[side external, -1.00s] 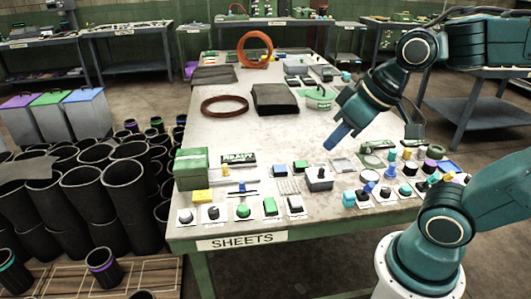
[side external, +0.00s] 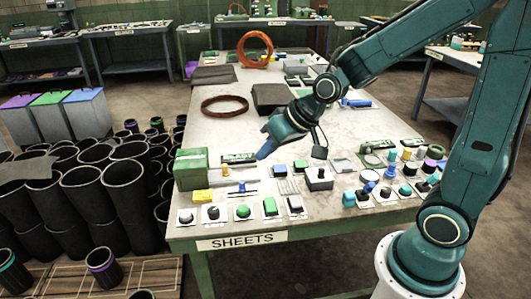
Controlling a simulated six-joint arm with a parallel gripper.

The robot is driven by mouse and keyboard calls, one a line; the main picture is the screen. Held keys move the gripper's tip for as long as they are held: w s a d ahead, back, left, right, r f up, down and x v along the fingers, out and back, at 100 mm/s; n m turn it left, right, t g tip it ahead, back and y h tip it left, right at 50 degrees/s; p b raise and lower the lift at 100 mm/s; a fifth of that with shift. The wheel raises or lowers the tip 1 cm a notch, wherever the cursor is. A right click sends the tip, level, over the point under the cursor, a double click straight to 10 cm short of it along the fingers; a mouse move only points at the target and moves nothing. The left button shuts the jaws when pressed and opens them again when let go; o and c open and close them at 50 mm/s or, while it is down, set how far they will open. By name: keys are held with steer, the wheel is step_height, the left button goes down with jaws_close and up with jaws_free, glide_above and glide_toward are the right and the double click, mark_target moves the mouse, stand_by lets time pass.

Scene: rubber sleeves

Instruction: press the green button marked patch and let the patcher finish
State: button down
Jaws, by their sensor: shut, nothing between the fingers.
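A round green button (side external: 243,211) sits on a white plate in the front row of the table marked SHEETS. The lettering on the individual controls is too small to read, so I cannot tell which one is marked patch. A green box-like machine (side external: 191,168) stands at the table's left edge, with a dark lettered plate (side external: 238,158) to its right. My gripper (side external: 264,155) is shut and empty, pointing down-left above the table, behind the front row and near that plate.
A black switch box (side external: 319,178) and a crowded group of small knobs (side external: 388,182) lie to the right. Black sleeves (side external: 90,190) stand left of the table.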

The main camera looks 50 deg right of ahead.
mark_target(247, 208)
steer(key=w+d+f+m+t+y, duration=0.1)
steer(key=w+f+m, duration=0.2)
steer(key=w+f, duration=0.4)
steer(key=shift+w+f+t, duration=0.3)
steer(key=shift+f, duration=1.35)
steer(key=shift+f, duration=0.2)
steer(key=shift+f, duration=4.15)
steer(key=shift+f, duration=0.85)
steer(key=shift+r, duration=0.85)
steer(key=shift+r, duration=0.15)
